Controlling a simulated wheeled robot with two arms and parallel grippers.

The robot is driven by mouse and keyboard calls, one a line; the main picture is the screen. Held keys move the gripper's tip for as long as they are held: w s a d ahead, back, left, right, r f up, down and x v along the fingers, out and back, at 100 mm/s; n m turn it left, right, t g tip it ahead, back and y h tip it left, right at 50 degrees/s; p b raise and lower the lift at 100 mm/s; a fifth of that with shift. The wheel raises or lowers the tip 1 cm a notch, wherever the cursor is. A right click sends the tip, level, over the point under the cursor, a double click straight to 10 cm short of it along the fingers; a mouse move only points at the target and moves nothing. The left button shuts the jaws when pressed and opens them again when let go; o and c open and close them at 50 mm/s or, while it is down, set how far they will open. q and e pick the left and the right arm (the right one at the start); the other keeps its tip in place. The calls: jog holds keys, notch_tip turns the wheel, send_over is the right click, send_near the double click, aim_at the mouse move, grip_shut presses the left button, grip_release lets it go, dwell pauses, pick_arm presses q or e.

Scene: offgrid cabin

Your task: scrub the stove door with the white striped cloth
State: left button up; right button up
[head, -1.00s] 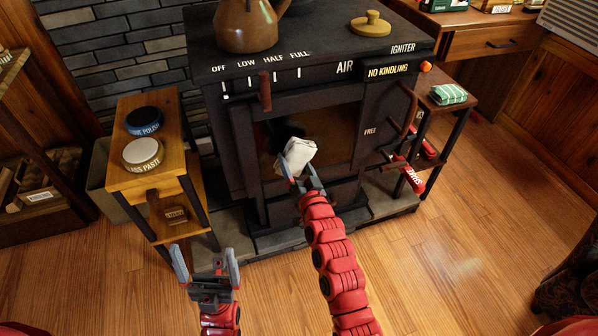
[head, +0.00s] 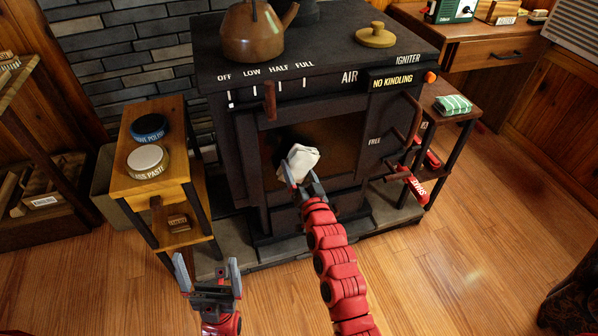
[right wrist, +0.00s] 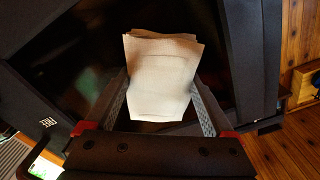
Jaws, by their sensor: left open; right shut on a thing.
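The stove door (head: 350,140) with its dark glass faces me in the head view. My right gripper (head: 303,180) is shut on the white cloth (head: 302,161), in front of the left part of the glass. I cannot tell whether the cloth touches the glass. In the right wrist view the folded cloth (right wrist: 160,75) stands up between the fingers; faint lines show on it, and it hides part of the door behind. My left gripper (head: 207,265) is open and empty over the floor, in front of the small side table.
The side table (head: 135,183) at left holds two round tins. A kettle (head: 255,35) and a tan lid (head: 376,36) are on the stove top. A green striped cloth (head: 453,104) lies on the stand at right. The floor (head: 440,270) at front right is clear.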

aim_at(312, 169)
jog(key=shift+w+a, duration=0.2)
jog(key=shift+w, duration=0.45)
jog(key=b, duration=0.1)
jog(key=d+b, duration=0.1)
jog(key=d, duration=0.1)
jog(key=shift+w+d+f+b, duration=0.1)
jog(key=shift+w+f+b, duration=0.2)
jog(key=shift+b, duration=0.1)
jog(key=shift+w+d+r+b, duration=0.2)
jog(key=shift+d+r+b, duration=0.1)
jog(key=shift+d+b, duration=0.25)
jog(key=d+b, duration=0.1)
jog(key=d, duration=0.1)
jog(key=w+d+b, duration=0.1)
jog(key=b, duration=0.1)
jog(key=shift+w+d, duration=0.15)
jog(key=shift+d, duration=0.25)
jog(key=d+b, duration=0.2)
jog(key=shift+w+f+b, duration=0.2)
jog(key=shift+w+b, duration=0.1)
jog(key=shift+b, duration=0.05)
jog(key=shift+w+d+r+b, duration=0.2)
jog(key=shift+d+b, duration=0.35)
jog(key=shift+d, duration=0.15)
